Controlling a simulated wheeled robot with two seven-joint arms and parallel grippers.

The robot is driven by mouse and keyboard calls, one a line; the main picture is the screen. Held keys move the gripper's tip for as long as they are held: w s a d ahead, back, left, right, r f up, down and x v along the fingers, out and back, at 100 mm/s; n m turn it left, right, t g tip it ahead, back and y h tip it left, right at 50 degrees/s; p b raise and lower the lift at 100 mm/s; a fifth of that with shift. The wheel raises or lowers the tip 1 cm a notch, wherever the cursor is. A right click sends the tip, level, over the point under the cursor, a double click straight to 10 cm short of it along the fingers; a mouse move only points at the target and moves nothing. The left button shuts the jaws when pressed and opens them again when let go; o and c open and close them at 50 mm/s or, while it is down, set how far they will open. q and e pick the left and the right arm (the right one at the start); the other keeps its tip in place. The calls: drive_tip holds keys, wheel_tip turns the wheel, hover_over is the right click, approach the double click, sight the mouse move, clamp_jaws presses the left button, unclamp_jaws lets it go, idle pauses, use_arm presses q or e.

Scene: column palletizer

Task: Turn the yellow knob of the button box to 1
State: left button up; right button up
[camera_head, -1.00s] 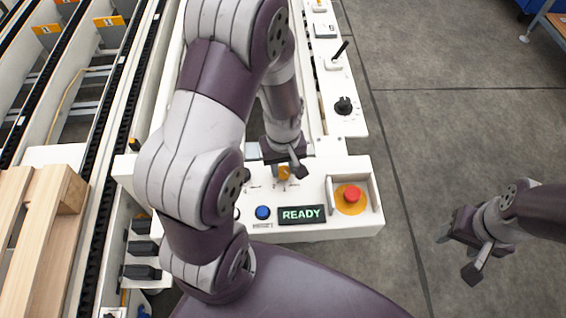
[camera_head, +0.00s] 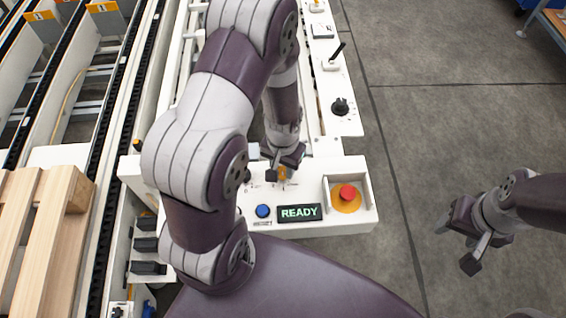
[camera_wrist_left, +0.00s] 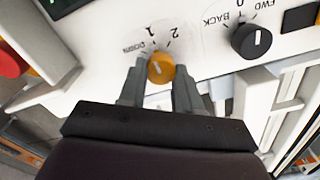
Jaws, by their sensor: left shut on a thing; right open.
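The yellow knob (camera_wrist_left: 160,67) sits on the white button box (camera_head: 320,222), with the labels DOWN, 1 and 2 printed upside down beyond it in the left wrist view. My left gripper (camera_wrist_left: 159,82) is shut on the knob, one finger on each side. In the head view, the left gripper (camera_head: 281,174) reaches down to the box and partly hides the knob (camera_head: 282,174). The knob's exact pointer direction is hard to tell. My right gripper (camera_head: 470,250) is open and empty, out over the floor to the right.
The box carries a blue button (camera_head: 263,211), a READY display (camera_head: 299,212) and a red stop button (camera_head: 347,192) inside a raised guard. A black knob (camera_wrist_left: 251,40) is close to the left gripper. Conveyor rails and wooden planks (camera_head: 50,240) lie at left.

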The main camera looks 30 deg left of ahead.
sight(282, 170)
use_arm(q)
drive_tip(key=shift+r, duration=0.1)
idle(0.5)
drive_tip(key=o, duration=1)
drive_tip(key=shift+o, duration=0.2)
drive_tip(key=shift+s, duration=0.1)
wheel_tip(282, 170, up, 13)
drive_tip(key=p, duration=0.1)
drive_tip(key=shift+f, duration=0.2)
